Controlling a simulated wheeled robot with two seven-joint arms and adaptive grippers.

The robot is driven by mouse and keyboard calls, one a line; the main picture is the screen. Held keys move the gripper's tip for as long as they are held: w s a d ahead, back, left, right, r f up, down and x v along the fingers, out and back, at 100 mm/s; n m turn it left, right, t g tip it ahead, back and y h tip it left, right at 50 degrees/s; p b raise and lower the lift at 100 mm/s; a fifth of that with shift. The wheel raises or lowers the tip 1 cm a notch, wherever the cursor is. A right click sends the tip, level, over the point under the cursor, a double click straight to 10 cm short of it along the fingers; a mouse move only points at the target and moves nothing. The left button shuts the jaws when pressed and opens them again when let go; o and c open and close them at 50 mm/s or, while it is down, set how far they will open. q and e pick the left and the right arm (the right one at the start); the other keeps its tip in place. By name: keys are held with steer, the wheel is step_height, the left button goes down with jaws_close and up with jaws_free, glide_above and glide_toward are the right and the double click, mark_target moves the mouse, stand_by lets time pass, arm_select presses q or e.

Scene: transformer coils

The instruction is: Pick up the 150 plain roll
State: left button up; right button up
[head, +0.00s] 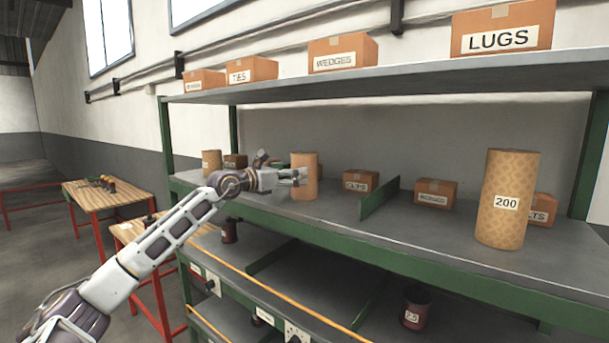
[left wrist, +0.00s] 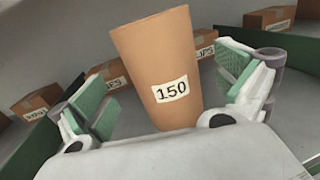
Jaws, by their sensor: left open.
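The plain brown roll labelled 150 (left wrist: 153,60) stands upright on the shelf; it also shows in the head view (head: 307,177), partly behind my left gripper. My left gripper (left wrist: 168,112) is open, with one green-padded finger on each side of the roll in the left wrist view. In the head view my left gripper (head: 295,177) is right at the roll's left side. I cannot tell whether the pads touch it. My right gripper is not in view.
A patterned roll labelled 200 (head: 507,200) stands at the right of the same shelf (head: 420,225). Another roll (head: 211,160) stands at its left end. Small cartons (head: 360,181) sit behind, beside a green divider (head: 380,198). An upper shelf (head: 400,80) overhangs.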

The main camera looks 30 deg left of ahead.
arm_select(q)
steer(key=shift+p+x, duration=0.95)
steer(key=shift+x, duration=0.55)
steer(key=shift+p+x, duration=0.4)
steer(key=shift+x, duration=0.75)
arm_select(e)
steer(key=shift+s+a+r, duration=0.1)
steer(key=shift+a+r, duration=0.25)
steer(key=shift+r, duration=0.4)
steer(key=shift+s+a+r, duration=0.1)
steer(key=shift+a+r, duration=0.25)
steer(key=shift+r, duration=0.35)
arm_select(q)
steer(key=shift+f, duration=0.15)
steer(key=shift+c, duration=0.4)
steer(key=c, duration=1.4)
steer(key=shift+c, duration=0.2)
